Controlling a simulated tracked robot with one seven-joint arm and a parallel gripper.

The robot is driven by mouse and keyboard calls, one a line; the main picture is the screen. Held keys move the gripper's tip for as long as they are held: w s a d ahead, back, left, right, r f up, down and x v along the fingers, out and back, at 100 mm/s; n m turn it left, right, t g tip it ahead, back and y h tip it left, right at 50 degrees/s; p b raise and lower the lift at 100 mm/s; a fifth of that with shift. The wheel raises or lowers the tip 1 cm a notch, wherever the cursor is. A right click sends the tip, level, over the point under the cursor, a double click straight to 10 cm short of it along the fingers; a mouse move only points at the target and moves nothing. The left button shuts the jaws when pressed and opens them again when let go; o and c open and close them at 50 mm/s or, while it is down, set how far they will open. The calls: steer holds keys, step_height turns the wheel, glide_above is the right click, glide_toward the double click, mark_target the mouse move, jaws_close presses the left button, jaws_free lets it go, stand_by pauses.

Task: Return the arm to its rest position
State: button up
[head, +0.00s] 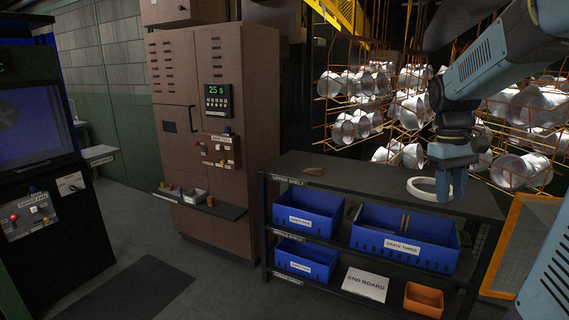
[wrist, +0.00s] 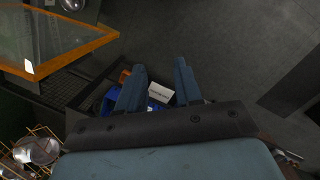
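My blue-grey arm (head: 505,60) reaches in from the upper right of the head view, bent down at the wrist. My gripper (head: 446,196) points down in front of the shelf rack's right part. In the wrist view my gripper (wrist: 158,75) shows two fingers spread apart with nothing between them. Beyond the fingers, far below, are a blue crate and a white board (wrist: 161,93). A white ring (head: 416,187) shows on the rack's top shelf, partly hidden behind my gripper.
The dark rack (head: 350,176) holds blue crates (head: 308,211), an end board (head: 365,284) and an orange bin (head: 423,299). Hanging pots (head: 525,170) are behind it. An orange-framed panel (head: 520,245) stands at right, a brown cabinet (head: 240,120) at left. Floor (head: 215,280) is open front left.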

steer(key=s+a+r+m+t+y, duration=0.1)
steer(key=s+a+t, duration=0.6)
steer(key=s+a, duration=0.6)
steer(key=shift+s+a+m, duration=0.15)
steer(key=shift+s+m, duration=0.2)
steer(key=shift+m, duration=0.05)
steer(key=shift+a, duration=0.1)
